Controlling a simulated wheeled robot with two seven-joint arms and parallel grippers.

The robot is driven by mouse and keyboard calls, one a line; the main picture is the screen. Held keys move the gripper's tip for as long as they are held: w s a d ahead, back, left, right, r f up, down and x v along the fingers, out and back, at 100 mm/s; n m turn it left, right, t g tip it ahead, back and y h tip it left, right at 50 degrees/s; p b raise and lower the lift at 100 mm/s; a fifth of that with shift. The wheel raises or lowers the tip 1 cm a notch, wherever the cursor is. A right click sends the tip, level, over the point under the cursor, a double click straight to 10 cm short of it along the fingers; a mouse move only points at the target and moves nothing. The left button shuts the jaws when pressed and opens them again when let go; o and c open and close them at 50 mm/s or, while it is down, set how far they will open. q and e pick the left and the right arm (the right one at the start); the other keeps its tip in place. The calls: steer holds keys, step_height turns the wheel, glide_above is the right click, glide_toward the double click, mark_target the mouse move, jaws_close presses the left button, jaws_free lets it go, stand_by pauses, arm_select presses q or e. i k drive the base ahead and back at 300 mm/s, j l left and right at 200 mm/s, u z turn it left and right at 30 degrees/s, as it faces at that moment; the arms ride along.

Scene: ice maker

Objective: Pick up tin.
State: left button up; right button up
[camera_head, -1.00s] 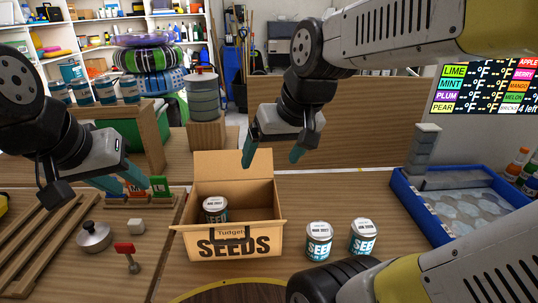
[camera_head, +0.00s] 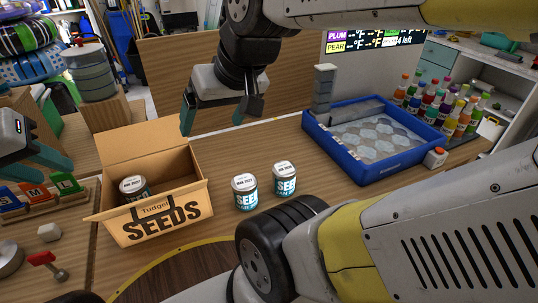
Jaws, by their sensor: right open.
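Two seed tins stand upright on the wooden table, a left tin (camera_head: 245,194) and a right tin (camera_head: 284,180), close together right of the cardboard seeds box (camera_head: 157,222). A third tin (camera_head: 133,187) sits inside the open box. My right gripper (camera_head: 212,124) is open and empty, in the air above and behind the two tins, its fingers pointing down. My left gripper (camera_head: 40,165) is at the left edge, partly cut off by the frame, near the coloured letter blocks; its jaw state is unclear.
A blue tray (camera_head: 318,137) with a patterned inside stands at the right, with several colourful bottles (camera_head: 446,112) behind it. The table between tins and tray is clear.

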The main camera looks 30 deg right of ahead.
mark_target(284, 171)
steer(key=l+z, duration=0.1)
steer(key=z, duration=0.3)
steer(key=l+z, duration=0.1)
steer(key=z, duration=0.25)
steer(key=l+z, duration=0.1)
steer(key=z, duration=0.3)
